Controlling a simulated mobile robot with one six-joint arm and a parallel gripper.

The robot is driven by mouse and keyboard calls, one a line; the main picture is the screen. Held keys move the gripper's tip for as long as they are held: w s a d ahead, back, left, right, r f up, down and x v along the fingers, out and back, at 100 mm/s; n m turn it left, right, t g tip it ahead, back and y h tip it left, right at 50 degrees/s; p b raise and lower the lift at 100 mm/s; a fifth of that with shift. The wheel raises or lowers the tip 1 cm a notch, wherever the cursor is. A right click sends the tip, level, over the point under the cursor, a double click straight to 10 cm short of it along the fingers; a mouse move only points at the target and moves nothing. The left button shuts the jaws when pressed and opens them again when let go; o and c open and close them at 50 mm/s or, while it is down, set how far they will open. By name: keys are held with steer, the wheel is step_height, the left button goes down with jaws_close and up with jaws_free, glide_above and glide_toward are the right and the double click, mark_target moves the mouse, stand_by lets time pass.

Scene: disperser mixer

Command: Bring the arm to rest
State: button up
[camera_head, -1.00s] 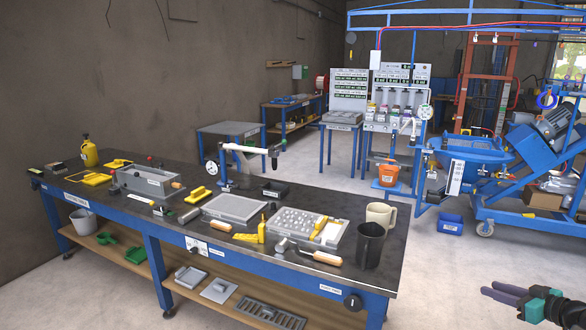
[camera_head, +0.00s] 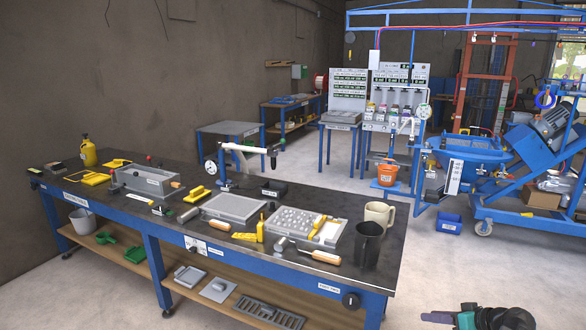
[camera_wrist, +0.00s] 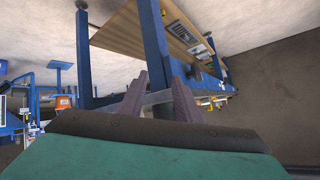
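My gripper (camera_head: 436,318) is at the bottom right edge of the head view, in front of the workbench (camera_head: 392,268) and to the right of its near end. Only part of it shows there. In the wrist view my gripper (camera_wrist: 160,94) has its two grey fingers spread apart with nothing between them. It is open and touches nothing that I can see. The bench appears tilted behind the fingers in the wrist view.
A blue mixing machine (camera_head: 478,152) stands at the back right. An orange bucket (camera_head: 388,174) is behind the bench. The floor (camera_head: 470,270) around my gripper looks clear.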

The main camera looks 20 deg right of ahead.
steer(key=s+a+f+m+g+y, duration=0.1)
steer(key=a+f+g, duration=0.3)
steer(key=a+f, duration=0.9)
steer(key=s+a+f+g+y, duration=0.1)
steer(key=a+f+g, duration=0.3)
steer(key=a+f, duration=0.9)
steer(key=s+a+f+g+h, duration=0.3)
steer(key=s+a+f, duration=0.2)
steer(key=s+a, duration=0.4)
steer(key=s+a+f+n+g+h, duration=0.1)
steer(key=s+a+f+g+h, duration=0.2)
steer(key=s+a, duration=0.6)
steer(key=shift+s+a+f+g, duration=0.35)
steer(key=shift+s+f+g, duration=0.55)
steer(key=shift+s, duration=0.65)
